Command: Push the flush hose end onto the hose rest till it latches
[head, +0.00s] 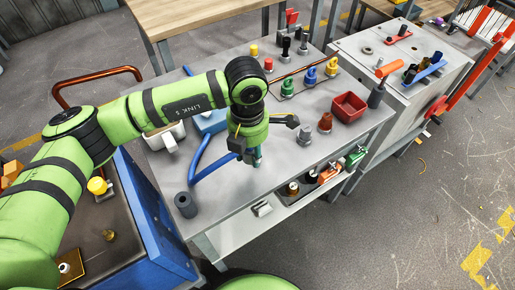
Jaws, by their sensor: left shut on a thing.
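My left gripper (256,150) is over the grey workbench (290,205), pointing down. It is shut on the flush hose end, which shows as a small teal tip (257,158) below the fingers. The blue hose (206,171) bends from the gripper down to the left, then back up behind my arm. The grip itself is mostly hidden by the gripper body. I cannot tell surely which fixture is the hose rest; a dark hollow cylinder (185,204) stands at the bench's front left corner, apart from the hose end. My right gripper is not in view.
Several coloured fittings stand at the back. A white container (163,135) is at the left. The bench front middle is clear.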

